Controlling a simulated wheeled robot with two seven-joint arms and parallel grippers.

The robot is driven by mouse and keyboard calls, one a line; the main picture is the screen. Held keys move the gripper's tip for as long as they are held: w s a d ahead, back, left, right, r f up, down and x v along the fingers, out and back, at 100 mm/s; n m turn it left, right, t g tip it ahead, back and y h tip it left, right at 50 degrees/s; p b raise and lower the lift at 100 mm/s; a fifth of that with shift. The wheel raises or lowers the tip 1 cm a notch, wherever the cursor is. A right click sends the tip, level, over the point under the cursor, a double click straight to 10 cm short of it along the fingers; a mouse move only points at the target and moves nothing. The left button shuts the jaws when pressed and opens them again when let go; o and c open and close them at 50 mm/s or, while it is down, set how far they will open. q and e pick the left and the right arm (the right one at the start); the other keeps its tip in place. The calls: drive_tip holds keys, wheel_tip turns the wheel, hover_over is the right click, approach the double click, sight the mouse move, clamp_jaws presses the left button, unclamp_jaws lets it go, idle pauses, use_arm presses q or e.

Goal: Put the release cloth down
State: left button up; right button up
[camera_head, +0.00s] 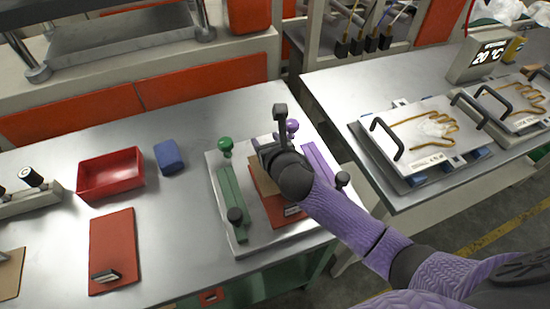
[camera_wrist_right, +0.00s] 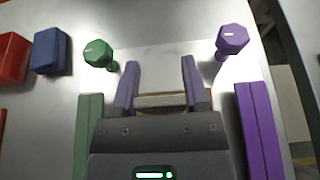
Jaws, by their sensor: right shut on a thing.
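My right gripper (camera_head: 264,150) reaches in from the lower right over the white plate (camera_head: 241,244) and hides part of its middle. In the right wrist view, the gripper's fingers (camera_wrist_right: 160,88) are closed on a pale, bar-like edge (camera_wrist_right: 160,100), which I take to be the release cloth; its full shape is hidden. A brown sheet (camera_head: 261,177) lies or hangs under the gripper, above a reddish pad (camera_head: 275,212) on the plate. I cannot tell whether the held piece touches the pad. My left gripper is not in view.
A green bar (camera_head: 232,203) and purple bar (camera_head: 321,163) flank the plate's middle, with green (camera_head: 225,144) and purple (camera_head: 292,126) knobs behind. Left are a blue block (camera_head: 169,157), a red tray (camera_head: 110,176) and a red mat (camera_head: 111,245). Bare metal lies between mat and plate.

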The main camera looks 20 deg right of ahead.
wheel_tip(320, 180, down, 4)
drive_tip(key=shift+r+b, duration=0.15)
drive_tip(key=shift+b, duration=0.75)
drive_tip(key=o, duration=1.2)
drive_tip(key=shift+o, duration=0.2)
drive_tip(key=shift+r, duration=0.1)
drive_tip(key=p+v, duration=0.4)
drive_tip(key=v, duration=0.7)
drive_tip(key=shift+s, duration=0.1)
drive_tip(key=shift+s+r, duration=0.15)
drive_tip(key=shift+s, duration=0.25)
